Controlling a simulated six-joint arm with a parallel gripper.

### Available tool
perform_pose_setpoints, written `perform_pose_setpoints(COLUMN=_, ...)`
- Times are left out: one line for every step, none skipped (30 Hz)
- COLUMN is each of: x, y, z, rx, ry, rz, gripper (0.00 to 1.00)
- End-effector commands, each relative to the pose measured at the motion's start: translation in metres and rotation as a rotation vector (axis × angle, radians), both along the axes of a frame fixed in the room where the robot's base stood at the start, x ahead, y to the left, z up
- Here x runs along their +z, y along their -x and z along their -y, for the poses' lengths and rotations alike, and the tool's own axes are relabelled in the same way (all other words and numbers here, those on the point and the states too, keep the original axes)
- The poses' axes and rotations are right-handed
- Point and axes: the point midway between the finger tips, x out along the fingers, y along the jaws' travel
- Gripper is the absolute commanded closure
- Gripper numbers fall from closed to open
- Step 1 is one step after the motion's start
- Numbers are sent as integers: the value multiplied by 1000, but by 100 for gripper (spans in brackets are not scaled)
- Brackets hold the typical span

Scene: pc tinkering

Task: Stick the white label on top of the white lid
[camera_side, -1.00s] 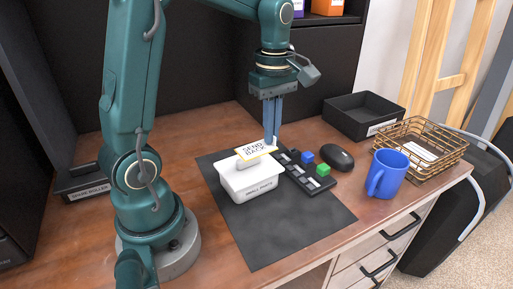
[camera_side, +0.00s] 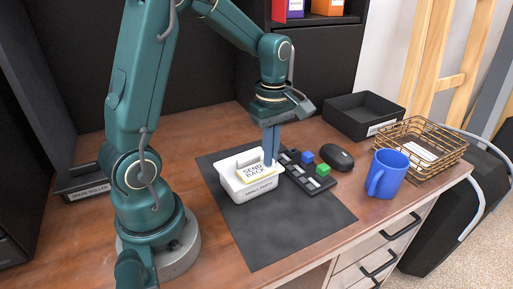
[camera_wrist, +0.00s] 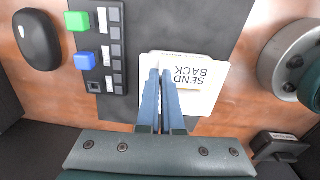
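The white label (camera_side: 254,171), reading SEND BACK with a yellow edge, is at the lid of the white box. It also shows in the wrist view (camera_wrist: 189,76), just right of my fingertips. The white lid (camera_side: 233,181) tops the box marked SMALL PARTS (camera_side: 259,190); a raised light-grey part (camera_side: 249,159) shows behind the label. My gripper (camera_side: 270,162) points down at the label's right end, its narrow blue fingers (camera_wrist: 161,74) close together and seemingly pinching the label's edge. The label looks flat at lid height; whether it touches the lid I cannot tell.
A black strip (camera_side: 293,168) with blue (camera_side: 307,156) and green (camera_side: 323,170) blocks lies right of the box. Beyond are a black mouse (camera_side: 338,157), blue mug (camera_side: 387,173), wire basket (camera_side: 421,148) and black tray (camera_side: 363,114). The dark mat's front (camera_side: 272,235) is clear.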

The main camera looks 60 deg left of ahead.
Motion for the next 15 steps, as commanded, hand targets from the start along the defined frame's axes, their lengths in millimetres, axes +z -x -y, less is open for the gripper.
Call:
perform_pose_setpoints(x=0, y=0, z=0, rx=0, ry=0, rz=0, gripper=100)
perform_pose_setpoints(x=0, y=0, z=0, rx=0, ry=0, rz=0, gripper=100)
perform_pose_setpoints(x=0, y=0, z=0, rx=0, ry=0, rz=0, gripper=100)
perform_pose_setpoints(x=0, y=0, z=0, rx=0, ry=0, rz=0, gripper=100)
perform_pose_setpoints(x=-1, y=0, z=0, rx=0, ry=0, rz=0, gripper=100)
perform_pose_setpoints(x=-1, y=0, z=0, rx=0, ry=0, rz=-1, gripper=100)
perform_pose_setpoints(x=-1, y=0, z=0, rx=0, ry=0, rz=-1, gripper=100)
perform_pose_setpoints(x=-2, y=0, z=0, rx=0, ry=0, rz=-1, gripper=100)
perform_pose_setpoints(x=-2, y=0, z=0, rx=0, ry=0, rz=-1, gripper=100)
perform_pose_setpoints(x=-3, y=0, z=0, rx=0, ry=0, rz=-1, gripper=100)
perform_pose_setpoints(x=-3, y=0, z=0, rx=0, ry=0, rz=-1, gripper=100)
perform_pose_setpoints(x=-4, y=0, z=0, rx=0, ry=0, rz=-1, gripper=100)
perform_pose_setpoints(x=-4, y=0, z=0, rx=0, ry=0, rz=-1, gripper=100)
perform_pose_setpoints(x=-5, y=0, z=0, rx=0, ry=0, rz=0, gripper=100)
perform_pose_setpoints(x=-5, y=0, z=0, rx=0, ry=0, rz=0, gripper=100)
